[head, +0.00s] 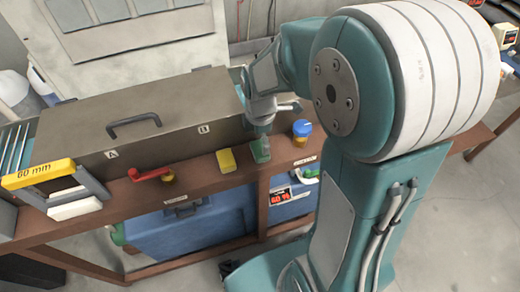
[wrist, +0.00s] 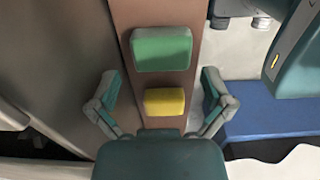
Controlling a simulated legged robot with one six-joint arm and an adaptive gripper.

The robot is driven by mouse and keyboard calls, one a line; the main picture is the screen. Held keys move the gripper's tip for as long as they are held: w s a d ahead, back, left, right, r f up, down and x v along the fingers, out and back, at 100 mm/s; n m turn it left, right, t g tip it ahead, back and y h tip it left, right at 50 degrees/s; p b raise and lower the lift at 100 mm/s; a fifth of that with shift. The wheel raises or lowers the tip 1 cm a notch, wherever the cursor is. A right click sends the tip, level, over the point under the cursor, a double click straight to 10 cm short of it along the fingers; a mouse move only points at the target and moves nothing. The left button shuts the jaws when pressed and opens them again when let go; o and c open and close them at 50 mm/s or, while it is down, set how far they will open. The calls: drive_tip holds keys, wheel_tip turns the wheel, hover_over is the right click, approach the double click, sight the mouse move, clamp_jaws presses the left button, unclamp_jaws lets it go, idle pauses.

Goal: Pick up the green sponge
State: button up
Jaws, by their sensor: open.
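The green sponge (wrist: 161,49) lies on a narrow brown ledge in the wrist view, above a yellow sponge (wrist: 165,101). In the head view the green sponge (head: 260,151) is to the right of the yellow sponge (head: 226,160), partly hidden by my arm's end. My gripper (wrist: 161,78) is open and empty, with one finger on each side of the ledge in the wrist view. The yellow sponge shows between the fingers, and the green one shows just beyond their tips. In the head view my gripper (head: 263,112) is over the green sponge; its fingers are unclear.
A grey case (head: 150,125) marked A and B stands behind the ledge. A red handle (head: 150,174) is left of the sponges and a blue-lidded jar (head: 302,131) is to the right. A blue box (head: 180,235) is below.

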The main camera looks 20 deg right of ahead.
sight(260, 148)
drive_tip(key=f, duration=0.3)
drive_tip(key=shift+s+a, duration=0.1)
drive_tip(key=shift+a, duration=0.15)
drive_tip(key=shift+d+f, duration=0.1)
drive_tip(key=shift+f, duration=0.45)
drive_tip(key=shift+d, duration=0.15)
drive_tip(key=c, duration=0.6)
drive_tip(key=shift+c, duration=0.2)
